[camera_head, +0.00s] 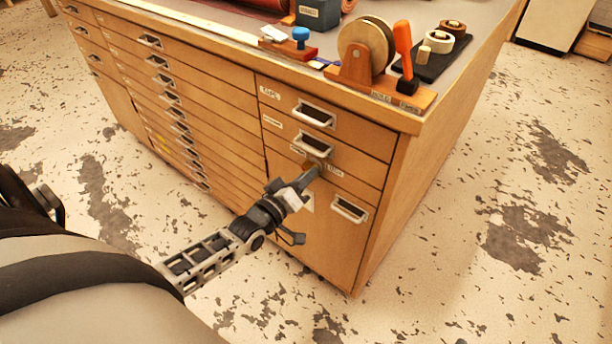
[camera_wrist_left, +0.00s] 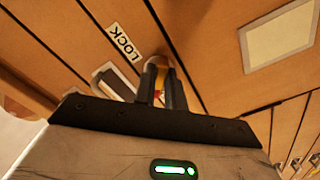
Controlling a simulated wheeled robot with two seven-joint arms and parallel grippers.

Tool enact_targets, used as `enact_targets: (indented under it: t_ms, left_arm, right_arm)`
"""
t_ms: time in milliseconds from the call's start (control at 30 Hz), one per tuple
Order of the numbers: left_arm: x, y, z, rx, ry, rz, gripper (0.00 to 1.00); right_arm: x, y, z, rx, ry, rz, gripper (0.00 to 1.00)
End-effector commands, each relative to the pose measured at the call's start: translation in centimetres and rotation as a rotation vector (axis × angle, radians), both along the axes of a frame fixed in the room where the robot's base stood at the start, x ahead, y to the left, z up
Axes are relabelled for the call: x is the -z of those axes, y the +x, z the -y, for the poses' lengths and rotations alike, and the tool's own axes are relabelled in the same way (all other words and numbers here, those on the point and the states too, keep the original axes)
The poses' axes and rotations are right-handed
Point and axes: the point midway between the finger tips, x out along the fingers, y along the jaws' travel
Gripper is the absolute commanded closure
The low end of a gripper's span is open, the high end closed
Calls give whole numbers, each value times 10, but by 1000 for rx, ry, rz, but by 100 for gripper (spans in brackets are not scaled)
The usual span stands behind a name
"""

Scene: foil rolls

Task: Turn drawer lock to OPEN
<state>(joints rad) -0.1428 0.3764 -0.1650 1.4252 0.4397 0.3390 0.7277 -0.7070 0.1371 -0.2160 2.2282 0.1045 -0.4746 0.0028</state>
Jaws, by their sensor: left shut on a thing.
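The drawer lock (camera_wrist_left: 158,64) shows in the left wrist view as a rounded brass-coloured piece between my fingers, beside a white LOCK label (camera_wrist_left: 126,42). My left gripper (camera_head: 313,167) reaches the cabinet front in the head view and is shut on the lock. It also shows in the left wrist view (camera_wrist_left: 160,88). The fingers hide much of the lock, and I cannot read which position it is in. The wooden cabinet (camera_head: 400,170) has a right-hand column of drawers with pale handles. My right gripper is not in view.
On the cabinet top are a tape dispenser (camera_head: 367,50) with an orange-handled tool (camera_head: 404,50), a blue-knobbed item (camera_head: 300,38) and a dark box (camera_head: 318,12). A drawer handle (camera_head: 350,209) sits just right of my gripper. The speckled floor (camera_head: 520,200) is clear at right.

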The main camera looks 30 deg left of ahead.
Motion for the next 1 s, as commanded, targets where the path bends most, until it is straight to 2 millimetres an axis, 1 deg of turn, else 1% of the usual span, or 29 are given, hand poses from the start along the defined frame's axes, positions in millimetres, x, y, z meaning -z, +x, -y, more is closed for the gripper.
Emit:
enact_targets:
  t_ms: [167,200,267,300,567,667,767,867,1000]
  left_arm:
    - [1,0,0,-1,-5,-3,100]
    - [1,0,0,-1,-5,-3,86]
    - [1,0,0,-1,-4,-2,69]
    - [1,0,0,-1,-4,-2,66]
    - [0,-1,0,-1,-2,-1,66]
    - [0,-7,0,-1,-2,-2,66]
    - [1,-21,-2,0,-1,-4,66]
    - [1,-43,-3,1,-1,-6,66]
    - [1,-78,-6,0,-2,-6,66]
  right_arm:
    - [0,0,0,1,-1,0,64]
    - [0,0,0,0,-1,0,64]
    - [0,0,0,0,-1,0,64]
    - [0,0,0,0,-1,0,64]
    - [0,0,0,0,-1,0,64]
    - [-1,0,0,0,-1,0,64]
    - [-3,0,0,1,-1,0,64]
    - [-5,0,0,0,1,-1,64]
    - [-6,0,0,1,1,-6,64]
